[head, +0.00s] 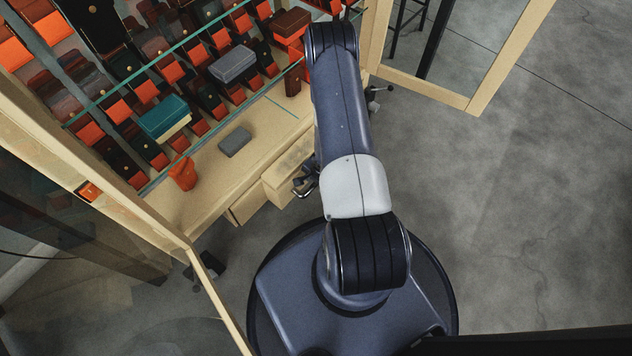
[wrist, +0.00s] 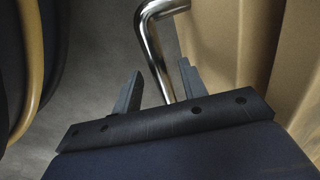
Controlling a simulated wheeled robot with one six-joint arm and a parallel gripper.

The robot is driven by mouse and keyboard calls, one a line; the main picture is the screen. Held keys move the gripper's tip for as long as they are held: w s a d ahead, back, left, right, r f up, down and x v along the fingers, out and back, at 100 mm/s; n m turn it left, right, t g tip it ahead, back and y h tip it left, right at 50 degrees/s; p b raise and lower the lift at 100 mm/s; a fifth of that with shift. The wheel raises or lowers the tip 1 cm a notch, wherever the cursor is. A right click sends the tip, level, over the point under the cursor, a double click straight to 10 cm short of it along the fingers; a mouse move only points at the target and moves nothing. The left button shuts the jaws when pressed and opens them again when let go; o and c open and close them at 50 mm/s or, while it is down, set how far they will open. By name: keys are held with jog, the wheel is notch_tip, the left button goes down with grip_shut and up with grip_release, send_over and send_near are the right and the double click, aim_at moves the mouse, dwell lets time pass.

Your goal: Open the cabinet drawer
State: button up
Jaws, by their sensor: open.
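The wooden cabinet (head: 190,195) stands at the left in the head view, with drawer fronts along its lower edge. One light wood drawer (head: 283,178) sticks out from the front beside my arm; another drawer front (head: 247,205) is flush to its left. In the wrist view a bent shiny metal handle (wrist: 153,45) runs down between the two fingers of my gripper (wrist: 160,67). The gripper is open around the handle, with a gap on the right side; contact cannot be told. In the head view my arm hides part of the drawer and handle area.
Glass shelves above the drawers carry orange, grey and teal boxes (head: 165,118). An open framed door (head: 470,103) is at the right. Grey floor (head: 530,210) is clear at the right.

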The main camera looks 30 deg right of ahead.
jog(key=shift+c, duration=0.5)
grip_shut()
